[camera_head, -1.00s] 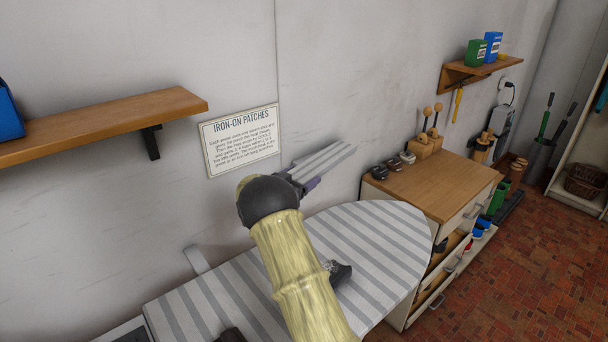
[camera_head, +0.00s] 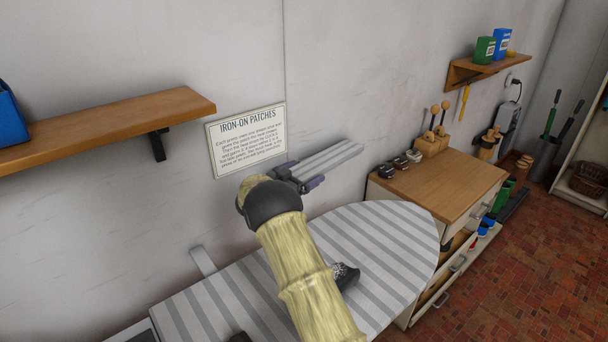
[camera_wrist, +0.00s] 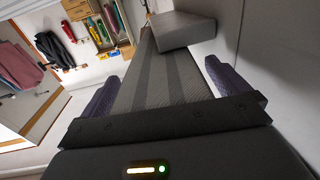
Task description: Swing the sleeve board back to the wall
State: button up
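The sleeve board (camera_head: 332,158) is a narrow grey-striped board, held out level above the wide ironing board, close to the wall. My gripper (camera_head: 301,174) is at its left end in the head view. In the wrist view the sleeve board (camera_wrist: 168,82) runs away between the two purple fingers of my gripper (camera_wrist: 162,72). The fingers are wide apart, one along each side, with narrow gaps seeming to show at their tips. Contact is not clear. A dark grey block (camera_wrist: 182,32) lies across the board's far part in the wrist view. The board's mount is hidden.
The wide striped ironing board (camera_head: 385,240) lies below my arm. The wall (camera_head: 350,70) is close behind, with a sign (camera_head: 247,140) and a wooden shelf (camera_head: 100,128) at left. A wooden cabinet (camera_head: 455,185) stands to the right.

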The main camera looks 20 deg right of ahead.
jog(key=shift+a, duration=0.1)
jog(key=shift+s+a+f, duration=0.15)
jog(key=shift+s+a, duration=0.1)
jog(key=shift+a, duration=0.25)
jog(key=b+v, duration=0.2)
jog(key=v, duration=1.4)
jog(key=shift+s+a, duration=0.1)
